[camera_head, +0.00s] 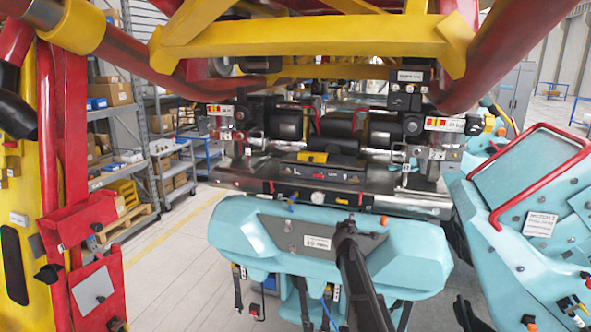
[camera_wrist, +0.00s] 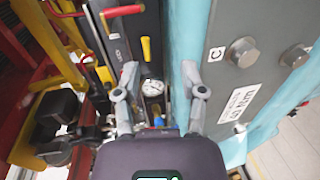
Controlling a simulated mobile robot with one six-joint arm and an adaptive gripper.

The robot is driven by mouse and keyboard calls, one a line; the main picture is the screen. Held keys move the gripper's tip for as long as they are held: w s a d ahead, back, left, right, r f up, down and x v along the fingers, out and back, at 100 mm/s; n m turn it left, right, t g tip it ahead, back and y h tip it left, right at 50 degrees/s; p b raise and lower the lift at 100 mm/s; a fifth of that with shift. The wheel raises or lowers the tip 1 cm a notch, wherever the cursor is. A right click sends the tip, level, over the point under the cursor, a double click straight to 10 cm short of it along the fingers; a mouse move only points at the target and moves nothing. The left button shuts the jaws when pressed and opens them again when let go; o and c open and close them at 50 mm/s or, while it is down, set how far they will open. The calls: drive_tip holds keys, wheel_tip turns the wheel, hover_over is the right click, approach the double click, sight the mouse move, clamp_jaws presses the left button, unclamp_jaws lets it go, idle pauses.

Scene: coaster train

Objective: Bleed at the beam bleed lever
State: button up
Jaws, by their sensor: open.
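No readable label marks the beam bleed lever, so I cannot tell which handle it is. On the dark beam behind the teal car front are a round white gauge (camera_head: 317,197), a short yellow handle (camera_wrist: 146,48) and a small blue part (camera_wrist: 158,121). The gauge also shows in the wrist view (camera_wrist: 152,87), between my fingers. A red handle (camera_wrist: 123,10) is at the top of the wrist view. My gripper (camera_wrist: 160,95) is open, with nothing between its fingertips. In the head view my dark arm reaches up over the teal front and partly hides it.
The teal car front (camera_head: 240,230) with its grey labelled plate lies close beside my gripper. A teal seat unit (camera_head: 530,220) with red bars stands at right. Yellow frame beams (camera_head: 310,37) cross above. Shelves (camera_head: 115,120) and open floor (camera_head: 180,270) are at left.

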drive_tip(key=s+d+f+m+g+b, duration=0.3)
drive_tip(key=s+f+m+g+b, duration=0.55)
drive_tip(key=s+f, duration=1.1)
drive_tip(key=s+a+f+m+g+y+b, duration=0.2)
drive_tip(key=s+f+b, duration=0.4)
drive_tip(key=s, duration=0.6)
drive_tip(key=s+a+f+m+g+y+b, duration=0.2)
drive_tip(key=s+f+b, duration=0.5)
drive_tip(key=s+f, duration=0.4)
drive_tip(key=shift+s+a+f+m+g+y, duration=0.2)
drive_tip(key=shift+s+a+m+g+y, duration=0.2)
drive_tip(key=shift+s+a+m+g, duration=0.65)
drive_tip(key=shift+w+a, duration=0.1)
drive_tip(key=shift+w, duration=0.2)
